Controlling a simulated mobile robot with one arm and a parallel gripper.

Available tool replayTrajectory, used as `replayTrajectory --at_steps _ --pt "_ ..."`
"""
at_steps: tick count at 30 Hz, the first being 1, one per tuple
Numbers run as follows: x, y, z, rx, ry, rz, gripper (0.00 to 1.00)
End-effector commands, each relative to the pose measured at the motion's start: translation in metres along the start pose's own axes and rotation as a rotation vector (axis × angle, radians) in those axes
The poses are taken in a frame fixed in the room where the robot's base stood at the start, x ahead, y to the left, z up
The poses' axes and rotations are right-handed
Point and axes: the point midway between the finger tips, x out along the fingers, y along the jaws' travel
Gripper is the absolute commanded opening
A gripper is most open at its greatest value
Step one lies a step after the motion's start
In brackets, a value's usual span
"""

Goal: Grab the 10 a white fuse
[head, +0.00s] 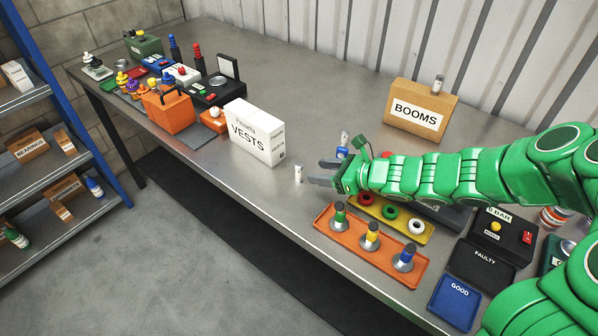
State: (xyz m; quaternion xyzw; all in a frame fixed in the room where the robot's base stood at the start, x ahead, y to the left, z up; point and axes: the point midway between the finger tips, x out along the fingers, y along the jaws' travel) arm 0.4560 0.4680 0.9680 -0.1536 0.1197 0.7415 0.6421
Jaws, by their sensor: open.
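A small whitish cylinder (298,174), which looks like a fuse, stands upright on the grey metal bench (300,75); its marking is too small to read. My gripper (324,172) reaches in from the right, low over the bench. Its two dark fingers are apart with nothing visible between them, and they point at the cylinder. The cylinder is just left of the fingertips, with a small gap. Another small cylinder with blue on it (343,140) stands behind my gripper.
A white VESTS box (262,143) stands left of the cylinder. An orange tray (323,218) with three coloured posts lies in front of my gripper. FAULTY (482,268) and GOOD (455,303) trays are at right. Several devices crowd the bench's far left.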

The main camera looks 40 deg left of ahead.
Motion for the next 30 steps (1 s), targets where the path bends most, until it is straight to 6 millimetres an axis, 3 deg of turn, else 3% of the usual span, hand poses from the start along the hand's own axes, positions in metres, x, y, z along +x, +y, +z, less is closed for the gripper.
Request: replayTrajectory --at_steps 20,30 --pt "0.035 -0.001 -0.003 0.024 0.002 -0.005 0.53" --pt "0.067 0.001 -0.003 0.024 0.001 -0.006 0.53"
